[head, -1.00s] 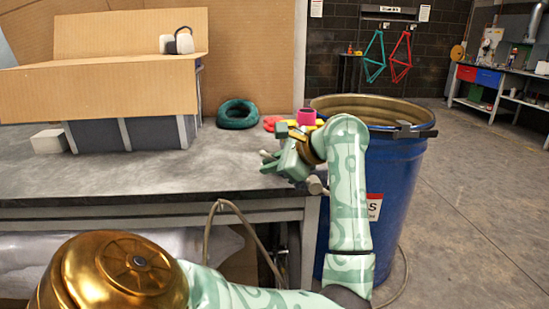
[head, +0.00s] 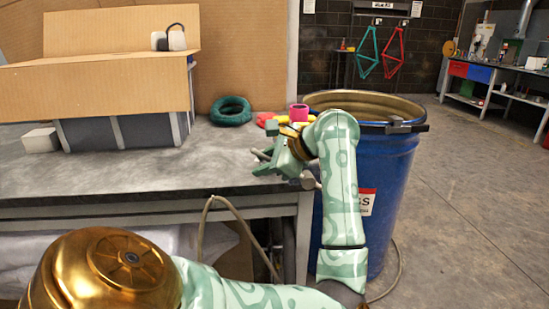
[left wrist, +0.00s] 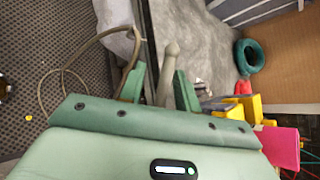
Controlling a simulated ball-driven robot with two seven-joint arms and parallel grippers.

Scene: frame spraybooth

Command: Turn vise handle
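The vise handle is a grey bar with a rounded end. In the left wrist view the handle (left wrist: 169,66) stands between the two green fingers of my left gripper (left wrist: 159,72), close to the right finger, with a gap on the left. In the head view my left gripper (head: 266,154) is over the bench's right front corner, and a grey rod end (head: 262,155) shows at its fingers. A grey knob (head: 309,181) shows below the wrist. The vise body is mostly hidden behind my gripper and arm. My right gripper is in neither view.
A blue barrel (head: 392,170) stands just right of the bench. A hose (head: 212,215) hangs at the front. Bench top left of my gripper is clear.

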